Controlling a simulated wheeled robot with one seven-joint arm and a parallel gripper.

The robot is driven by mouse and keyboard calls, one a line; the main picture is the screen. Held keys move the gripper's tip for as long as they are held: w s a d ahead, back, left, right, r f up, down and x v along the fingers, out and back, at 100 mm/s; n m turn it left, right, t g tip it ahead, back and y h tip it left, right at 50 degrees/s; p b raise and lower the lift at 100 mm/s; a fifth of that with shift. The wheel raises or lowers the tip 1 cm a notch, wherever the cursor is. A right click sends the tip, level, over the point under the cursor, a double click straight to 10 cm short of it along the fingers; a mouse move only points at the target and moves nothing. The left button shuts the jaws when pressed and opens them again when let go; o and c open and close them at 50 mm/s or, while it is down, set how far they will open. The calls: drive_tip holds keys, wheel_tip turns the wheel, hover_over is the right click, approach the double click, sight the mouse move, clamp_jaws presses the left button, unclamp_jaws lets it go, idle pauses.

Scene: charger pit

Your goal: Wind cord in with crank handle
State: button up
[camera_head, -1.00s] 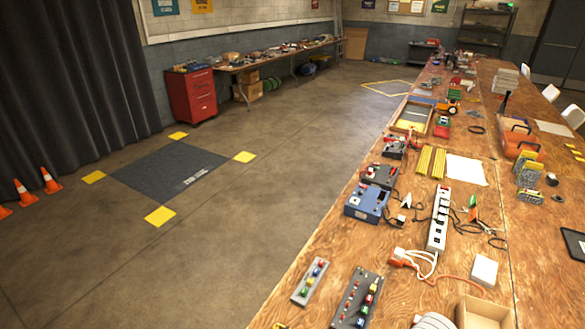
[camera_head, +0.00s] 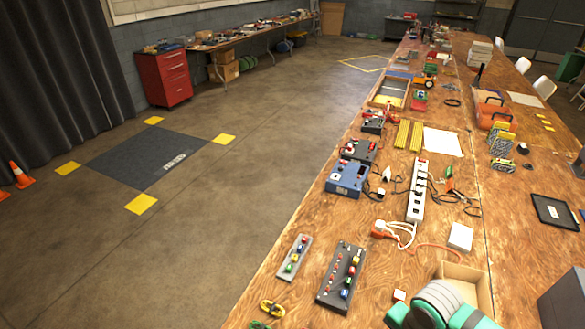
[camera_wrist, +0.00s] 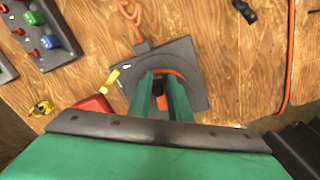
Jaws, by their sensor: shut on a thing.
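In the wrist view, the green fingers of my gripper (camera_wrist: 160,84) point down over a dark grey reel body (camera_wrist: 192,62). They are shut on a small dark knob (camera_wrist: 158,88), which looks like the crank handle; the fingers hide most of it. A ring of orange cord (camera_wrist: 172,72) shows around the fingertips. A length of orange cord (camera_wrist: 139,36) leaves the far side of the reel body and loops at the top edge. In the head view, the reel and the fingertips are hidden; only my green and white arm shows at the bottom right.
A yellow tab (camera_wrist: 112,79) and a red object (camera_wrist: 95,106) lie close left of the reel. A panel of coloured knobs (camera_head: 341,275), a cardboard box (camera_head: 478,281) and a white power strip (camera_head: 417,190) are on the wooden bench (camera_head: 300,262). Another orange cord (camera_wrist: 289,50) runs at right.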

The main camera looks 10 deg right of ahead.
drive_tip(key=o, duration=1.4)
drive_tip(key=shift+s+d+f, duration=0.15)
drive_tip(key=shift+s+d, duration=0.35)
drive_tip(key=shift+s, duration=0.35)
drive_tip(key=shift+s+d+f, duration=0.2)
drive_tip(key=shift+s+d, duration=0.35)
drive_tip(key=shift+s, duration=0.35)
drive_tip(key=shift+s+d+f, duration=0.15)
drive_tip(key=shift+s+d, duration=0.35)
drive_tip(key=shift+s, duration=0.35)
drive_tip(key=shift+s+d, duration=0.3)
drive_tip(key=shift+s, duration=0.25)
drive_tip(key=c, duration=0.6)
drive_tip(key=shift+s, duration=0.45)
clamp_jaws()
drive_tip(key=shift+a, duration=0.35)
drive_tip(key=shift+s+a+r, duration=0.15)
drive_tip(key=shift+s+a, duration=0.55)
drive_tip(key=shift+s, duration=0.15)
drive_tip(key=shift+s+a, duration=0.75)
drive_tip(key=shift+a, duration=0.3)
drive_tip(key=shift+s+a, duration=0.8)
drive_tip(key=shift+a, duration=0.25)
